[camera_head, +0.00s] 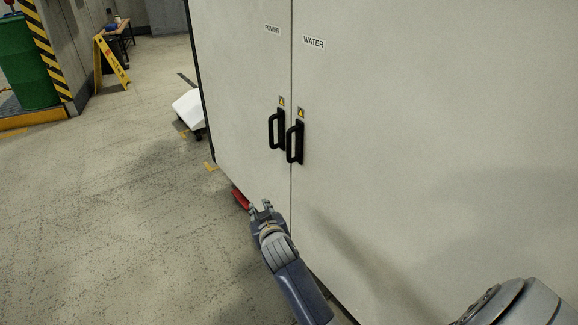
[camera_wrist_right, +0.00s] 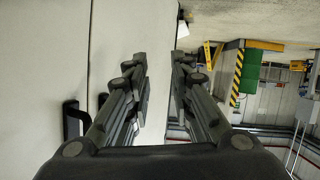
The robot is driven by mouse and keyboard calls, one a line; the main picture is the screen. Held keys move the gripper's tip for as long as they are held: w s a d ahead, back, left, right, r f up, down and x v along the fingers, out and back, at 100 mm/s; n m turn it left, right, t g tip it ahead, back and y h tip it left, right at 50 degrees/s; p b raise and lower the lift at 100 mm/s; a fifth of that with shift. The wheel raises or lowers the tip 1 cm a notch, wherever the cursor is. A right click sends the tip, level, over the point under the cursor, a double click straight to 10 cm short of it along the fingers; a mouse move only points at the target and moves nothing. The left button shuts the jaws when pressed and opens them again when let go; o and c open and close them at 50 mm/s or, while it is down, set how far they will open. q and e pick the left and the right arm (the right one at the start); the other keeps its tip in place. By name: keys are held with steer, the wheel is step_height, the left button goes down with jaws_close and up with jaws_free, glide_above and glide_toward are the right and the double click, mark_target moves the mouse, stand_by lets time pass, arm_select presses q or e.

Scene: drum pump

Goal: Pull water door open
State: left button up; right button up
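The pale grey water door (camera_head: 430,130) is the right door of a tall cabinet, labelled WATER, and looks shut against the power door at the seam. Its black vertical bar handle (camera_head: 295,142) sits just right of the seam; it also shows at the left in the right wrist view (camera_wrist_right: 71,121). My right gripper (camera_head: 261,205) is below the handles in the head view, apart from them. In the right wrist view its two fingers (camera_wrist_right: 160,75) are spread with nothing between them. My left gripper is not in view.
The power door (camera_head: 240,80) with its own black handle (camera_head: 276,130) stands close left of the water handle. A red object (camera_head: 241,199) lies by the cabinet base. Floor (camera_head: 110,210) at left is open. A yellow sign (camera_head: 110,62) and green drum (camera_head: 25,65) stand farther back.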

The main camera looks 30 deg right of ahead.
steer(key=d+r+m+t+h+b, duration=0.2)
steer(key=d+r+b, duration=0.2)
steer(key=r, duration=0.3)
steer(key=m+h+b, duration=0.3)
steer(key=b, duration=0.1)
glide_toward(289, 144)
steer(key=b+x, duration=0.2)
steer(key=x, duration=0.7)
steer(key=shift+w+d, duration=0.15)
steer(key=shift+w, duration=0.2)
steer(key=shift+w+d, duration=0.25)
steer(key=shift+w, duration=0.15)
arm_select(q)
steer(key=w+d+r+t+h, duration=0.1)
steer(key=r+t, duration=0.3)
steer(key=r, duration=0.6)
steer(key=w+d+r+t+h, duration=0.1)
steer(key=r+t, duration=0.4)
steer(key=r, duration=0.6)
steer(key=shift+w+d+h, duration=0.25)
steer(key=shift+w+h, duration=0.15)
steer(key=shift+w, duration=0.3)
arm_select(e)
steer(key=shift+c, duration=0.2)
jaws_close()
